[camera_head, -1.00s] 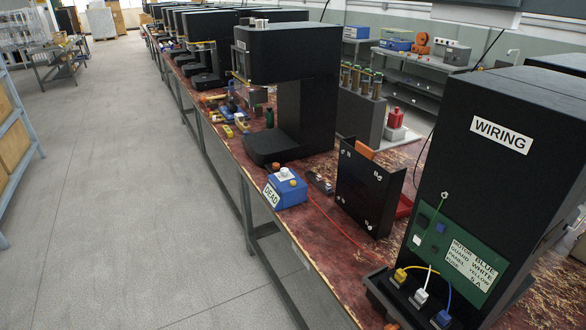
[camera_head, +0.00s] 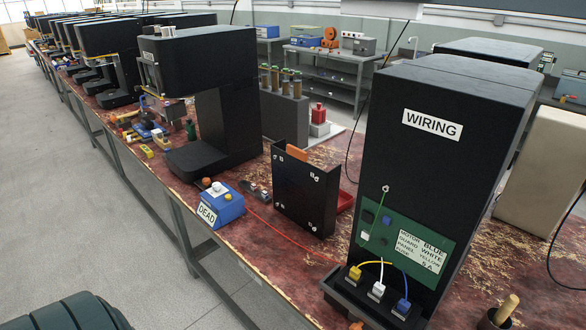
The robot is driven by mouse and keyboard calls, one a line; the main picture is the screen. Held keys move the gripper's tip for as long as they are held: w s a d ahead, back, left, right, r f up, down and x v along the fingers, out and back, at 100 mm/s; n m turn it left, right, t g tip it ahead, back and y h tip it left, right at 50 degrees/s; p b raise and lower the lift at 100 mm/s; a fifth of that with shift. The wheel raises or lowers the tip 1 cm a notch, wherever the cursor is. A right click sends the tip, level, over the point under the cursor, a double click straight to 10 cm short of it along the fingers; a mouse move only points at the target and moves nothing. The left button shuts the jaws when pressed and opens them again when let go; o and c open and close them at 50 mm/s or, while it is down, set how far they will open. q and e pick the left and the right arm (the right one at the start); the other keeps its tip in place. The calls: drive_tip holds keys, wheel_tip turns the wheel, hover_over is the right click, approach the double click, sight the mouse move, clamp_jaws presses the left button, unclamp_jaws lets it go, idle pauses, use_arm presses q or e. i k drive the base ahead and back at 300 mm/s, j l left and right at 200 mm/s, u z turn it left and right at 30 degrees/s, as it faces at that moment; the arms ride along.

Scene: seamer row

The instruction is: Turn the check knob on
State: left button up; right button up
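A small blue box (camera_head: 228,204) with a sloped front stands near the front edge of the bench. A white label (camera_head: 207,214) reading DEAD is on its left face. On its top are a white knob-like part (camera_head: 216,188) and an orange round part (camera_head: 206,182). I cannot tell which way the white part is turned. A red wire (camera_head: 290,235) runs from near the box across the bench toward the black WIRING cabinet (camera_head: 424,160). Neither of my grippers is in view.
A black panel (camera_head: 297,198) stands right of the blue box. A large black seamer (camera_head: 235,120) stands behind it. The cabinet's green board (camera_head: 432,225) has yellow, white and blue plugs below. A wooden-handled tool (camera_head: 505,308) is at the lower right.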

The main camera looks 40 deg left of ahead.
sight(216, 186)
drive_tip(key=j+z, duration=0.2)
drive_tip(key=j, duration=0.3)
drive_tip(key=k+j+z, duration=0.25)
drive_tip(key=j, duration=0.2)
drive_tip(key=j+z, duration=0.2)
drive_tip(key=j, duration=0.25)
drive_tip(key=k+j+z, duration=0.2)
drive_tip(key=j, duration=0.2)
drive_tip(key=k+j+z, duration=0.2)
drive_tip(key=j, duration=0.2)
drive_tip(key=k+j+z, duration=0.25)
drive_tip(key=k+j, duration=0.05)
drive_tip(key=j, duration=0.1)
